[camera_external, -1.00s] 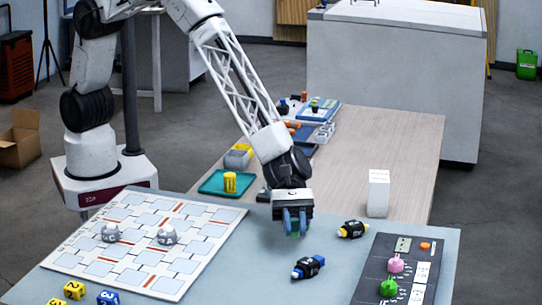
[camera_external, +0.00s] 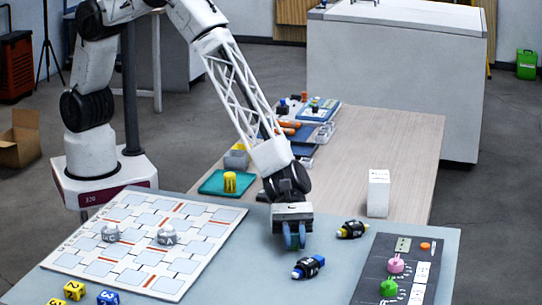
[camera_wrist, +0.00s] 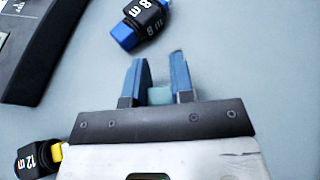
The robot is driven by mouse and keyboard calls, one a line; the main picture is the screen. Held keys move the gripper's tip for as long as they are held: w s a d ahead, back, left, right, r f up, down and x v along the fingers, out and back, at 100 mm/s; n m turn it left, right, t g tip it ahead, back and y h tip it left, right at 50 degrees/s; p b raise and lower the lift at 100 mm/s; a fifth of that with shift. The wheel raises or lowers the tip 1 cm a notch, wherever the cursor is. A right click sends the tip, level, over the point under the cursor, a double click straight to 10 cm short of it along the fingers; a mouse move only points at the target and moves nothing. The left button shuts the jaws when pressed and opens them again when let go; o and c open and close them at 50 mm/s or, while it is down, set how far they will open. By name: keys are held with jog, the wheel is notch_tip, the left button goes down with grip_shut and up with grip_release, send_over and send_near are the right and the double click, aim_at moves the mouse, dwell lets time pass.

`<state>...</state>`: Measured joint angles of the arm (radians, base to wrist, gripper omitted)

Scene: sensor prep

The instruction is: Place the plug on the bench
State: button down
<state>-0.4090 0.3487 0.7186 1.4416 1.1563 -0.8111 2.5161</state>
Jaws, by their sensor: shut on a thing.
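My gripper (camera_external: 294,240) is low over the blue-grey bench top (camera_external: 235,262), fingers pointing down. It is shut on a small teal-green piece, seemingly the plug (camera_wrist: 159,96), which shows between the blue fingers in the wrist view. Most of the plug is hidden by the fingers. I cannot tell whether it touches the bench. In the wrist view my gripper (camera_wrist: 160,75) has bare bench surface around its fingertips.
A black-and-blue piece marked "8 m" (camera_external: 308,267) lies just beyond the fingers. A black-and-yellow piece marked "12 m" (camera_external: 352,229) lies to the right. A dark panel (camera_external: 372,270) is at right, a white grid board (camera_external: 150,240) at left.

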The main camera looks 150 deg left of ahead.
jog(key=shift+f, duration=0.1)
jog(key=c, duration=1)
grip_release()
jog(key=shift+s+a+r, duration=0.3)
jog(key=shift+s+r, duration=0.2)
jog(key=shift+s, duration=0.05)
jog(key=shift+v, duration=5.35)
